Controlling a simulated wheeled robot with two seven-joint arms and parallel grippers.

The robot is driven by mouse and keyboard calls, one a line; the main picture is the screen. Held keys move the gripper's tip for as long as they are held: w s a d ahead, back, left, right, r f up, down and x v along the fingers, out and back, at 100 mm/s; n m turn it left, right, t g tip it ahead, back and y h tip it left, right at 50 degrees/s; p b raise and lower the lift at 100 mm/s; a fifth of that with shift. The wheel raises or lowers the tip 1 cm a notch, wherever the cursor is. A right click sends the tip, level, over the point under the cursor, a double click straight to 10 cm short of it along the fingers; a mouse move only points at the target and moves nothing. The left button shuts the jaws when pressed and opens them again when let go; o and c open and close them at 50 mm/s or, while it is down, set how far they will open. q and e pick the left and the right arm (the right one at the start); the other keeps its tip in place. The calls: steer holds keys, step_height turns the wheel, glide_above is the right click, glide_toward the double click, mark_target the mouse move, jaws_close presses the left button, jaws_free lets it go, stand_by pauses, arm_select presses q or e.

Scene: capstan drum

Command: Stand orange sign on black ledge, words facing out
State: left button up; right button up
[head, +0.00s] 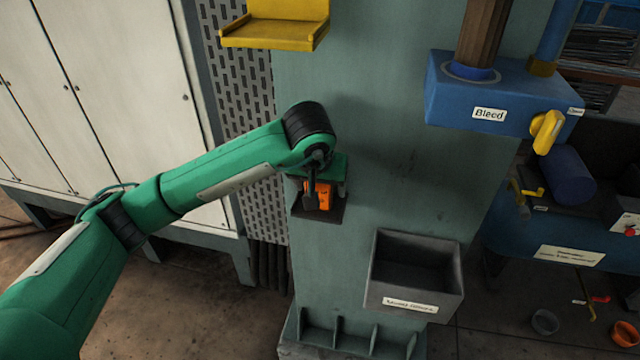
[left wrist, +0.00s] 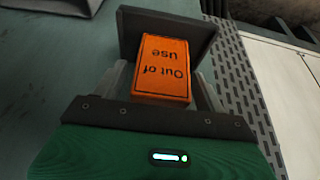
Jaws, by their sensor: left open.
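The orange sign (head: 324,196) stands upright at the dark ledge (head: 330,212) on the column, partly hidden by my left gripper (head: 316,188). In the left wrist view the sign (left wrist: 163,68) reads "Out of use", upside down in that picture, its words facing my gripper. The ledge (left wrist: 196,38) shows behind and beyond it. My left gripper's fingers (left wrist: 163,85) lie on either side of the sign, open. Whether the sign's base touches the ledge is hard to tell. My right gripper is not in view.
A yellow ledge (head: 270,36) is higher on the column. A grey open bin (head: 414,300) with a label hangs lower right. A blue box labelled "Bleed" (head: 470,95) with a yellow handle (head: 547,130) juts out at the right. White cabinets (head: 110,100) stand left.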

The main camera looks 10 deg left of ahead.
arm_select(q)
steer(key=shift+r, duration=0.1)
steer(key=shift+r+p, duration=0.2)
steer(key=shift+p, duration=0.15)
steer(key=b+v, duration=0.3)
steer(key=v, duration=0.4)
steer(key=shift+s+r, duration=0.1)
steer(key=shift+r, duration=0.05)
